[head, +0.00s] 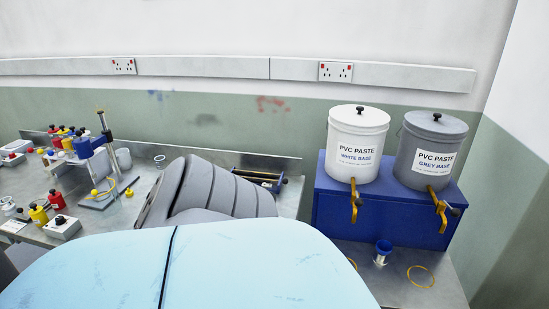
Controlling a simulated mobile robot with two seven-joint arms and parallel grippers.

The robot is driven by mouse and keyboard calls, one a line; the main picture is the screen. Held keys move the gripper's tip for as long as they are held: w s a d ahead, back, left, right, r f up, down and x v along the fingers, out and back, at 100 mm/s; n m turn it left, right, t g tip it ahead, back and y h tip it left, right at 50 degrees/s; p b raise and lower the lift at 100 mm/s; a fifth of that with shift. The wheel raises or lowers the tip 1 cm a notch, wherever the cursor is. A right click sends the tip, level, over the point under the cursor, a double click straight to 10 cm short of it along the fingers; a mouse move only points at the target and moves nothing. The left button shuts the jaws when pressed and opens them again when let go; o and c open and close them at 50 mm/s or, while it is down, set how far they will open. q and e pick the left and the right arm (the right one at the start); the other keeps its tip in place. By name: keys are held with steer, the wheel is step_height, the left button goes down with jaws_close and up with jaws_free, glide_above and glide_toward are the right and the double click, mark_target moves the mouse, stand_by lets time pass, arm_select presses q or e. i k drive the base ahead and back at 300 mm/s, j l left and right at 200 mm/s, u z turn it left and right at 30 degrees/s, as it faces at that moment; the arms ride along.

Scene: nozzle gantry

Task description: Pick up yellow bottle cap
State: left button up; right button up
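Several small yellow items are on the left bench in the head view, and I cannot tell for sure which is the yellow bottle cap. A small yellow piece (129,193) lies on the bench right of the blue gantry stand (84,148). Another yellow piece (94,192) is at the stand's base. A yellow bottle (39,215) stands at the left beside a red bottle (57,200). Neither gripper shows. A large light blue shape and a grey ribbed shape, likely my own arm, cover the front and middle of the bench.
Several coloured bottles (66,138) stand at the back left. White (356,145) and grey (428,150) PVC paste buckets with yellow taps stand on a blue box (375,210) at the right. A blue cup (383,249) and a yellow ring (420,277) are below them.

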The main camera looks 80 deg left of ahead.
mark_target(129, 193)
steer(key=u, duration=3.65)
steer(key=z, duration=3.35)
steer(key=u, duration=2.95)
